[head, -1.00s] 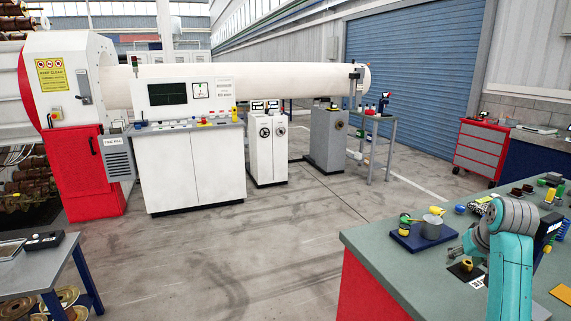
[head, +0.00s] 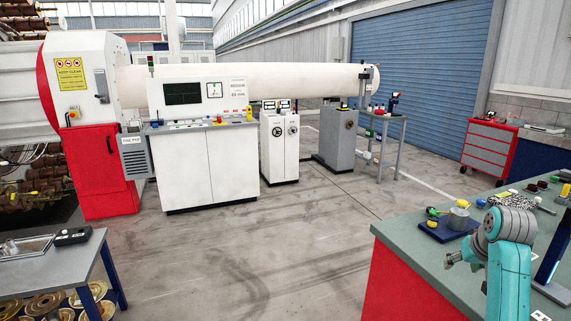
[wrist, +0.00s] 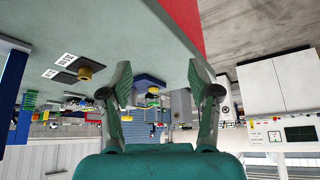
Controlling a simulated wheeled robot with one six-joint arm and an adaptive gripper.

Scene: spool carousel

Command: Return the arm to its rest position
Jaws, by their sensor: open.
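My gripper (head: 453,260) shows small at the left end of my folded teal arm, near the bench edge in the head view. In the wrist view my gripper (wrist: 161,92) has its two fingers wide apart. No object is held between them. The wrist picture is upside down, with the green-grey bench top (wrist: 140,35) at the top. My arm's shoulder and teal link stand at the lower right of the head view and hide part of the bench.
The bench (head: 405,237) carries a blue block with a grey cup (head: 459,219) and several small parts. A side table (head: 45,270) stands at lower left. A white control console (head: 205,165) and red tool cabinet (head: 488,150) stand farther back. The middle floor is clear.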

